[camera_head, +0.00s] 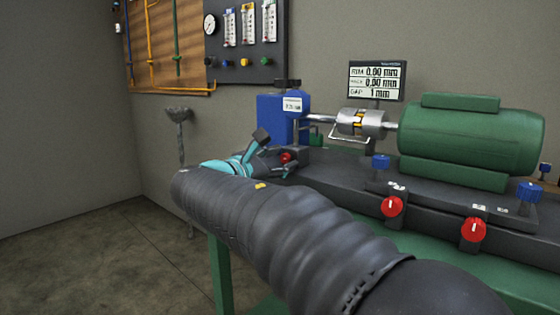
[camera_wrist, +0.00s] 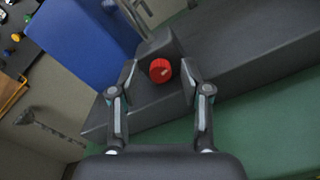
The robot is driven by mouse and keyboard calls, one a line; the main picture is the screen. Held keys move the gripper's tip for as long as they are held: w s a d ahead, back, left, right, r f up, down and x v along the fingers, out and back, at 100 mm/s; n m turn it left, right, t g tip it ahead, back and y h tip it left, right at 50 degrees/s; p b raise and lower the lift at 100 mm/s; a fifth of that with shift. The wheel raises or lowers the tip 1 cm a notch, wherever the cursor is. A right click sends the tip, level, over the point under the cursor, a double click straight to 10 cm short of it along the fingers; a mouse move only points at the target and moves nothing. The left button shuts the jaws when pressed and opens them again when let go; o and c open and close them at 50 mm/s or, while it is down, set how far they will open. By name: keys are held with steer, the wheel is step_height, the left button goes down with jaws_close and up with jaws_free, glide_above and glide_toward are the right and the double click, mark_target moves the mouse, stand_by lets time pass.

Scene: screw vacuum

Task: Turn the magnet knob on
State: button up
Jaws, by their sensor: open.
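The red magnet knob (camera_wrist: 160,70) sits on a dark grey block in the wrist view, with a light mark on its face. In the head view a small red knob (camera_head: 286,157) shows just beyond my gripper, partly hidden by it. My gripper (camera_wrist: 158,84) is open, with one finger on each side of the knob. The fingers look apart from the knob, with a gap on both sides. In the head view my gripper (camera_head: 272,160) is at the end of my dark arm, in front of the blue block. I cannot tell the exact depth between fingertips and knob.
A blue block (camera_head: 277,121) stands behind the knob. Two other red knobs (camera_head: 391,206) (camera_head: 473,229) sit on the dark base below the green motor (camera_head: 470,140). A display (camera_head: 376,80) stands behind the shaft coupling (camera_head: 360,122). A gauge panel (camera_head: 247,40) hangs on the wall.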

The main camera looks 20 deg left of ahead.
stand_by(0.3)
steer(key=n+p, duration=0.2)
steer(key=shift+r+n, duration=0.15)
steer(key=shift+n, duration=0.15)
steer(key=n+p, duration=0.1)
steer(key=n, duration=0.2)
steer(key=v, duration=1.4)
steer(key=d+f+m+g+y, duration=0.1)
steer(key=d+f+m+g, duration=0.25)
steer(key=f, duration=0.35)
steer(key=d+f+m+g+y, duration=0.1)
steer(key=d+f+m+g, duration=0.3)
steer(key=f, duration=0.4)
steer(key=s+d+f+m+g+y, duration=0.1)
steer(key=s+d+f+m+g, duration=0.1)
steer(key=d, duration=0.6)
steer(key=s+d+f+m+g+y, duration=0.1)
steer(key=s+d+f+m+g, duration=0.1)
steer(key=d+m, duration=0.5)
steer(key=shift+s+d+f, duration=0.55)
steer(key=shift+s+f, duration=0.1)
steer(key=shift+f, duration=0.3)
